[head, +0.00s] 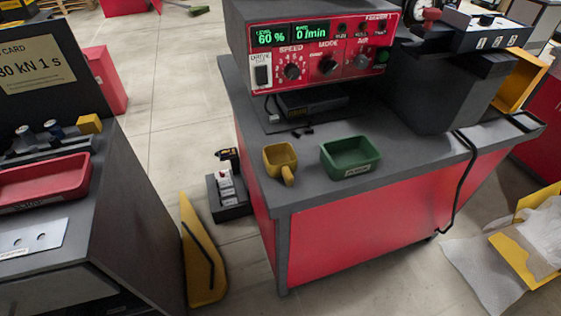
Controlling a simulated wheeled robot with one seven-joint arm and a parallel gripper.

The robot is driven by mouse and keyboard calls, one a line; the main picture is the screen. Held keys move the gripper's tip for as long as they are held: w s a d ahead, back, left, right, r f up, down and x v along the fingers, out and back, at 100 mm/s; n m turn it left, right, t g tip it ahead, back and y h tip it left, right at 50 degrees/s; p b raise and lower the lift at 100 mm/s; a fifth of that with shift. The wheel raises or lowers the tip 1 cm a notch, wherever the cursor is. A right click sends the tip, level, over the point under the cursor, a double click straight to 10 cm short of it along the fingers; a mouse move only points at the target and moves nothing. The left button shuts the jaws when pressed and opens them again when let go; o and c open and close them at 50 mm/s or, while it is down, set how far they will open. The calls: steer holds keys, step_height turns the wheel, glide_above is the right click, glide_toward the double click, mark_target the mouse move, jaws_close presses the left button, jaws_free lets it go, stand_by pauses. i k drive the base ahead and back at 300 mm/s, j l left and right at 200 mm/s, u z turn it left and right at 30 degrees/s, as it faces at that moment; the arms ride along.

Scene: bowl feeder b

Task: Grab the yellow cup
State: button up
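The yellow cup (280,159) stands upright on the grey top of the red workbench (300,192), close to its front left corner. Its handle points toward the front edge. A green bin (350,158) with a white label stands just to its right, with a small gap between them. My gripper is not visible in the head view.
Behind the cup is a red control panel (325,50) with knobs and green displays. A dark grey block (432,95) stands to the right on the bench. A black cable hangs over the front edge.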

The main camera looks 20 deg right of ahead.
mark_target(279, 159)
steer(key=i+j, duration=0.1)
steer(key=j, duration=0.9)
steer(key=j+z, duration=0.2)
steer(key=z, duration=0.2)
steer(key=j+z, duration=0.2)
steer(key=z, duration=0.25)
steer(key=j+z, duration=0.25)
steer(key=z, duration=0.55)
steer(key=i+j, duration=0.05)
